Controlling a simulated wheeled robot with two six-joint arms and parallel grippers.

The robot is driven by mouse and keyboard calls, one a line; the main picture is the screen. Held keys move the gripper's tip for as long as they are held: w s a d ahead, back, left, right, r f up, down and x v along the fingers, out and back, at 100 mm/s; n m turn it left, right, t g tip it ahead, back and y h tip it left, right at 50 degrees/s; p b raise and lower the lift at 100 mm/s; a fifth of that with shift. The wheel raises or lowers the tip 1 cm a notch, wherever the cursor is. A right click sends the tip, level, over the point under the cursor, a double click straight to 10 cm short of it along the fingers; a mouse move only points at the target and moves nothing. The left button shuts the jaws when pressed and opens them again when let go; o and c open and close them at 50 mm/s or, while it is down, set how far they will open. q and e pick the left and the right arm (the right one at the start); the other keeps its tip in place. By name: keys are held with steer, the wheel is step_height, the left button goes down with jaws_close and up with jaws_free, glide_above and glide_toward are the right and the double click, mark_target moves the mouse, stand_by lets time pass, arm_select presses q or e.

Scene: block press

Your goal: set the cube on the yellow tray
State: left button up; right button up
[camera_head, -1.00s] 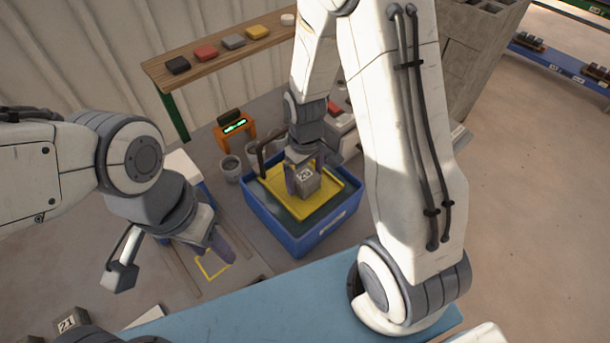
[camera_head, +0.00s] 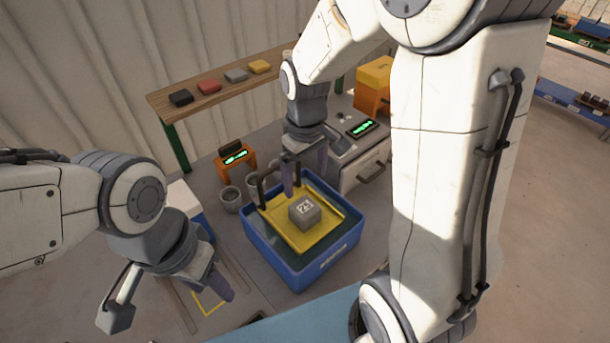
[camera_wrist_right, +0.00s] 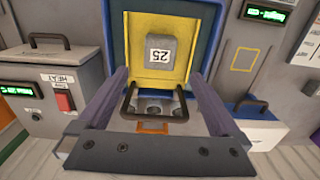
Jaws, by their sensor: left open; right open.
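The grey cube (camera_head: 304,211) with a number label rests on the yellow tray (camera_head: 325,227) in the blue bin (camera_head: 341,250). In the right wrist view the cube (camera_wrist_right: 158,62) reads 25 and sits on the tray (camera_wrist_right: 132,72), beyond the fingertips. My right gripper (camera_head: 306,175) is open and empty, behind and above the cube, apart from it. Its two fingers show at either side in the right wrist view (camera_wrist_right: 160,88). My left gripper (camera_head: 172,306) is open and empty at the lower left, away from the bin.
A dark handle (camera_head: 262,188) rises at the tray's back edge. Grey cups (camera_head: 231,199) and an orange display stand (camera_head: 236,160) stand behind the bin. A grey machine with a handle (camera_head: 366,172) is close on the right. A wooden shelf (camera_head: 220,85) holds coloured blocks.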

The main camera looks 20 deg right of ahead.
steer(key=s+a+r+n, duration=0.1)
steer(key=s+a+r, duration=0.1)
steer(key=s+a, duration=0.4)
steer(key=s+a+r+n+y, duration=0.1)
steer(key=s+a, duration=0.5)
steer(key=s, duration=0.6)
steer(key=shift+a+r+n, duration=0.25)
steer(key=shift+r+n, duration=0.15)
steer(key=shift+n, duration=0.2)
